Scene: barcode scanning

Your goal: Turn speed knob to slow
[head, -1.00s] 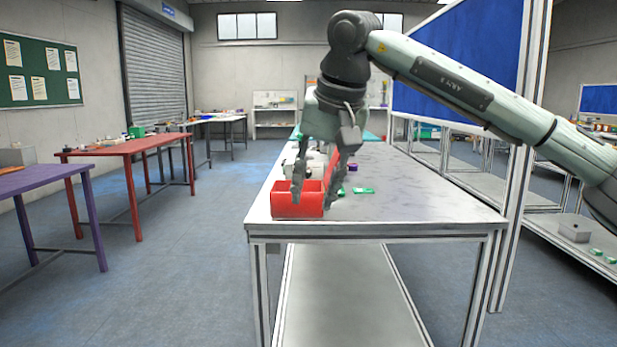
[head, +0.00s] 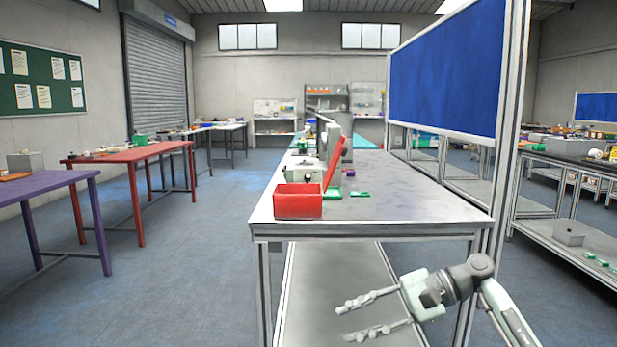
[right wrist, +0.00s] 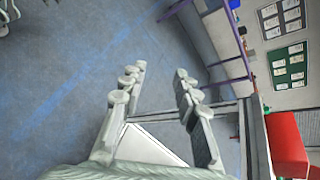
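I cannot make out the speed knob for certain. A small whitish-grey box (head: 302,170) with a dark spot on top stands on the metal workbench (head: 400,210), behind the red bin (head: 297,203), but it is too small to read. My right gripper (head: 347,322) is open and empty, low in front of the bench and below its top, with fingers pointing left. In the right wrist view the right gripper (right wrist: 160,70) has its fingers apart with nothing between them. My left gripper does not show in the head view.
A small green item (head: 359,194) lies on the bench, whose right front is clear. A blue panel (head: 447,70) stands along the right. The lower shelf (head: 330,300) is bare.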

